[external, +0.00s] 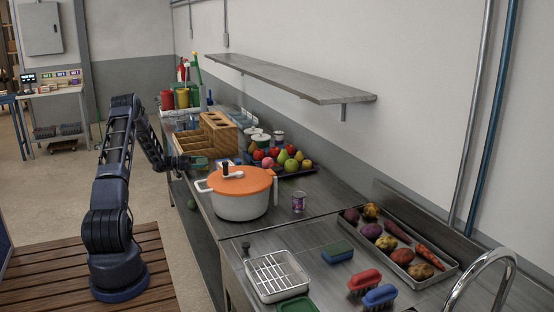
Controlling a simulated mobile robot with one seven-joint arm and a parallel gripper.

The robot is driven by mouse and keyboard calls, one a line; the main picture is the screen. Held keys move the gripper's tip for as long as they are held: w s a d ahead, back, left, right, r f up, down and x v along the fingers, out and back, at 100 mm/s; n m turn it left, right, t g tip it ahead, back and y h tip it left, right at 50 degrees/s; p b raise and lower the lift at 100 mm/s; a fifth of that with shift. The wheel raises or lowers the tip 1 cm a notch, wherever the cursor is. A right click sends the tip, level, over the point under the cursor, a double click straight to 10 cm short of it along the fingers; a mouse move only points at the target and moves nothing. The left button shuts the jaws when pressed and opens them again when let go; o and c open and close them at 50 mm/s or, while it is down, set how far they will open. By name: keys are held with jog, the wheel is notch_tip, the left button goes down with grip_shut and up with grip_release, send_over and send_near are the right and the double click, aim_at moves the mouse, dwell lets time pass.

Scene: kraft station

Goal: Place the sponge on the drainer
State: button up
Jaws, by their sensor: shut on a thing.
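The drainer (268,290) is a white tray with a wire rack, on the near counter left of the middle. A blue-green sponge-like block (337,252) lies flat on the counter to its right, apart from it. My gripper (199,163) is far back, behind and left of the orange-lidded pot, near the counter's left edge. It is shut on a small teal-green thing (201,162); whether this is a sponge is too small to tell. Another green flat item (298,305) is cut by the bottom edge, in front of the drainer.
The pot (240,206) stands between my gripper and the drainer. A can (299,202), a wooden organizer (216,136) and a fruit tray (298,171) are nearby. Red (364,279) and blue (380,296) brushes and a vegetable tray (446,262) lie right. A shelf (290,79) hangs above.

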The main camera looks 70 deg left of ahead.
aim_at(199, 161)
notch_tip(199, 161, up, 20)
jog(key=w+d+r, duration=0.1)
jog(key=w+d, duration=0.6)
jog(key=w, duration=0.3)
jog(key=w+d+r, duration=0.1)
jog(key=w+d, duration=0.6)
jog(key=w, duration=0.3)
jog(key=w+d, duration=0.7)
jog(key=d, duration=0.3)
jog(key=w+d, duration=0.7)
jog(key=d, duration=0.2)
jog(key=w+d+f, duration=0.2)
jog(key=w+d, duration=0.2)
jog(key=d, duration=0.9)
jog(key=w+d+f, duration=0.2)
jog(key=w+d, duration=0.1)
jog(key=d, duration=1)
jog(key=s+d+f+n+y, duration=0.1)
jog(key=d+f+n+y, duration=0.1)
jog(key=d+f, duration=0.7)
jog(key=d+y, duration=0.1)
jog(key=d, duration=0.3)
jog(key=shift+s+f, duration=0.15)
jog(key=shift+f, duration=0.05)
jog(key=shift+a+r, duration=0.1)
